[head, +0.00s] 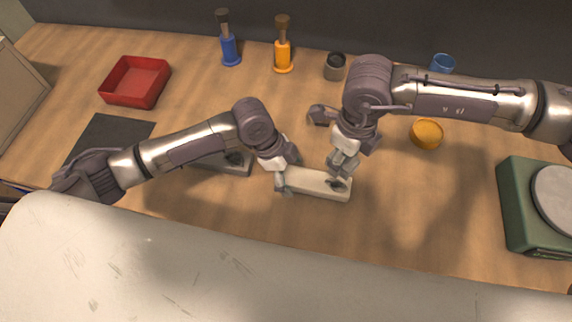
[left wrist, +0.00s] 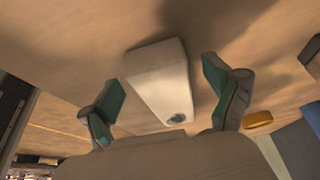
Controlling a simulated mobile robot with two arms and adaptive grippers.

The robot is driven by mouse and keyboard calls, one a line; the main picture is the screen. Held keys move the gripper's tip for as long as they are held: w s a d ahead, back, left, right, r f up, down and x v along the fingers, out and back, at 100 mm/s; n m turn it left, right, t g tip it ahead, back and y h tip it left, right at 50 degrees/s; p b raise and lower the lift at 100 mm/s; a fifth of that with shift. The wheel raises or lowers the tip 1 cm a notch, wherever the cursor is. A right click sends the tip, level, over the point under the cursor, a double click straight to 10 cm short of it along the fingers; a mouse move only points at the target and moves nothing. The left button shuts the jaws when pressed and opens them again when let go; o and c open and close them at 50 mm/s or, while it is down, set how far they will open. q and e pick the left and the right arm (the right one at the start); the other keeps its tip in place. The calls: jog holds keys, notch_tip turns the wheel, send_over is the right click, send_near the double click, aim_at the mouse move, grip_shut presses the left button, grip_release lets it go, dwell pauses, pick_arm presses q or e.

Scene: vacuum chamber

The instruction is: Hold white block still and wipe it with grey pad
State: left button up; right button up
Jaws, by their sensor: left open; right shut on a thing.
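The white block (head: 312,187) lies on the wooden table in the middle of the head view, long side left to right. My left gripper (head: 282,177) is open at its left end, one finger at the front side. In the left wrist view the white block (left wrist: 158,78) stands between the open fingers of my left gripper (left wrist: 165,95), with gaps on both sides and a dark round mark on its near end. My right gripper (head: 338,180) is shut on a small dark thing, apparently the grey pad (head: 338,185), over the block's right part. The fingers largely hide the pad.
A grey slab (head: 215,165) and dark mat (head: 112,132) lie behind my left arm. The table between block and scale is clear.

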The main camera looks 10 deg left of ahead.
pick_arm(q)
jog(key=shift+f, duration=0.15)
jog(key=shift+c, duration=0.3)
jog(key=c, duration=1.5)
jog(key=shift+o, duration=0.2)
